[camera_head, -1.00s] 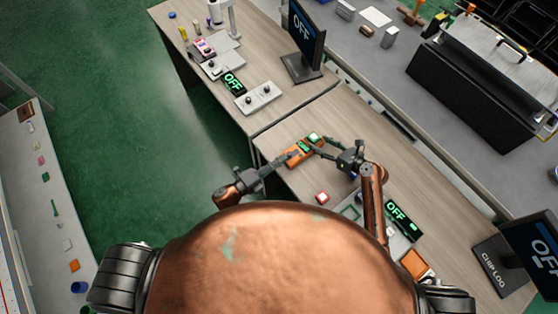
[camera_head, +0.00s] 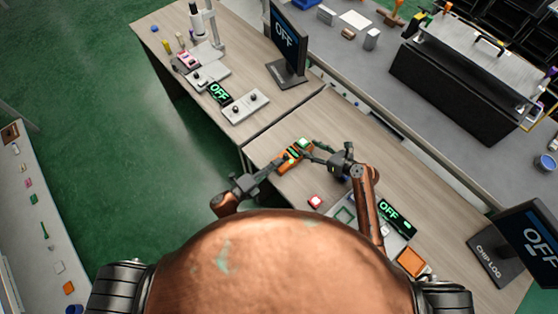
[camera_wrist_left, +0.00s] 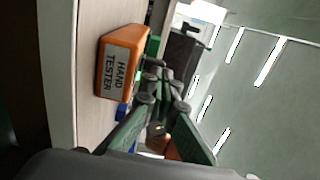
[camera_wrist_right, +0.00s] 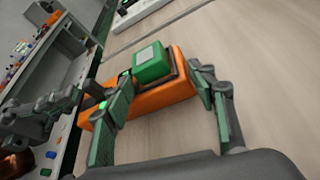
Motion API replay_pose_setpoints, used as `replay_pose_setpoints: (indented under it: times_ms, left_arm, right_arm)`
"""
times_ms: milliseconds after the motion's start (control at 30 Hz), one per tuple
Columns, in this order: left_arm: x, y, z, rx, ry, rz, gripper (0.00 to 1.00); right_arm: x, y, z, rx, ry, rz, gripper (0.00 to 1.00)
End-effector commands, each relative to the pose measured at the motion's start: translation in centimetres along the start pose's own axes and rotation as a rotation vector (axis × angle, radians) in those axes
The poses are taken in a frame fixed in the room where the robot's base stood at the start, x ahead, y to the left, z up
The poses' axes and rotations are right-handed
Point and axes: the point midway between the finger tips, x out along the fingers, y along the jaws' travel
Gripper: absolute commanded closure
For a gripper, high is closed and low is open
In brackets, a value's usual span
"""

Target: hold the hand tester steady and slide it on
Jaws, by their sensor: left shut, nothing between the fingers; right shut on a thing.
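The orange hand tester (camera_head: 285,164) is over the near table, with a green-topped block (camera_head: 304,143) at its far end. Its label reads HAND TESTER in the left wrist view (camera_wrist_left: 121,66). My right gripper (camera_head: 313,150) is shut on the tester. In the right wrist view, its fingers (camera_wrist_right: 160,80) lie on both sides of the orange body (camera_wrist_right: 158,97) by the green block (camera_wrist_right: 151,63). My left gripper (camera_head: 278,162) is shut and empty at the tester's near left end. The tester's slider is hidden or too small to tell.
A red button block (camera_head: 315,201) lies on the table near my right arm. A fixture with an OFF display (camera_head: 396,215) and an orange tray (camera_head: 411,261) stand at the right. A CHIP LOG monitor (camera_head: 505,250) stands beyond. The tabletop (camera_head: 350,120) behind the tester is clear.

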Motion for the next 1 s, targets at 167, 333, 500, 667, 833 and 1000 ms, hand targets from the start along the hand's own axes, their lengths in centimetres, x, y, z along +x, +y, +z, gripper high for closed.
replay_pose_setpoints:
  times_ms: [167,333,500,667,833,1000]
  left_arm:
    - [-4.2,0.3,0.0,0.0,-0.002,0.004,1.0]
    - [-8.0,0.2,0.0,0.0,-0.002,0.004,1.0]
    - [-10.7,0.1,0.0,0.0,-0.002,0.002,1.0]
    - [-11.9,0.1,0.0,0.0,-0.001,0.001,1.0]
    - [-12.2,0.1,0.0,0.0,-0.001,0.0,1.0]
    - [-12.2,0.1,0.0,0.0,-0.001,0.0,1.0]
  right_arm:
    - [0.0,0.1,-1.5,0.008,0.025,0.004,0.78]
    - [0.0,0.1,-1.5,0.008,0.025,0.004,0.78]
    - [0.0,0.1,-1.5,0.008,0.025,0.004,0.78]
    - [0.0,0.1,-1.5,0.008,0.025,0.004,0.78]
    - [0.0,0.1,-1.5,0.008,0.025,0.004,0.78]
    - [0.0,0.1,-1.5,0.008,0.025,0.004,0.78]
